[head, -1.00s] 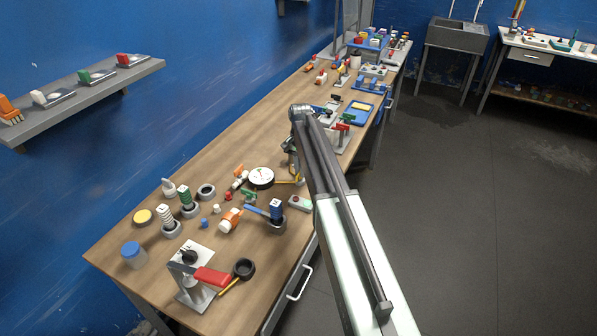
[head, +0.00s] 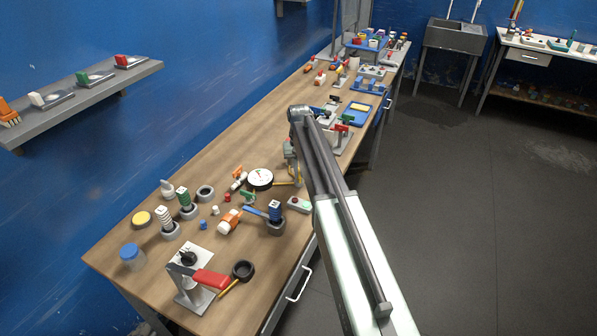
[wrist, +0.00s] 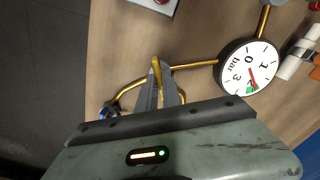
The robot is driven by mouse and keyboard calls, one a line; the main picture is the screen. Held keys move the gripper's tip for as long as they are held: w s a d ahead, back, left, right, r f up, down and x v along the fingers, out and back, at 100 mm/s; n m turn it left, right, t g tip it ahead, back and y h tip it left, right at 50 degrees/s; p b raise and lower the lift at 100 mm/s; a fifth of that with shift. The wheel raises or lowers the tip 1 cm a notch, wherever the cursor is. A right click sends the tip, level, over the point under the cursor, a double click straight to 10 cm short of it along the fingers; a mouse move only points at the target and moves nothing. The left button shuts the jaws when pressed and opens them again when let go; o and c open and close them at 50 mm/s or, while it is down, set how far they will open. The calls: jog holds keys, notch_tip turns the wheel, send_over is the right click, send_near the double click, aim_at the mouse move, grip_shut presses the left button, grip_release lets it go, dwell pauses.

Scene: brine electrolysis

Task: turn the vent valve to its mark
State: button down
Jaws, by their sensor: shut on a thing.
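The vent valve's yellow handle (wrist: 157,68) stands up between the fingers of my gripper (wrist: 160,88) in the wrist view. My gripper is shut on it. A brass pipe (wrist: 195,66) runs from there to a round white gauge (wrist: 247,70) at the right, and another brass pipe (wrist: 128,90) curves down to the left. The gauge's red needle lies at its green band. In the head view the gauge (head: 260,177) shows left of my wrist, and the gripper's fingertips are mostly hidden by my arm. I cannot make out a mark on the valve itself.
An orange-and-white piece (wrist: 300,58) lies right of the gauge. A small box with a red button (head: 299,204) stands near the bench's front edge. Several coloured parts and a red-handled press (head: 211,279) crowd the bench's near end. Floor is clear at the right.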

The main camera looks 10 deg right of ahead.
jog(key=n, duration=0.5)
jog(key=shift+w+n, duration=0.15)
jog(key=shift+n, duration=0.15)
jog(key=n, duration=0.5)
jog(key=shift+n, duration=0.4)
jog(key=c, duration=1.5)
grip_release()
jog(key=shift+r, duration=0.15)
notch_tip(320, 180, up, 8)
jog(key=p, duration=0.8)
jog(key=shift+f, duration=0.2)
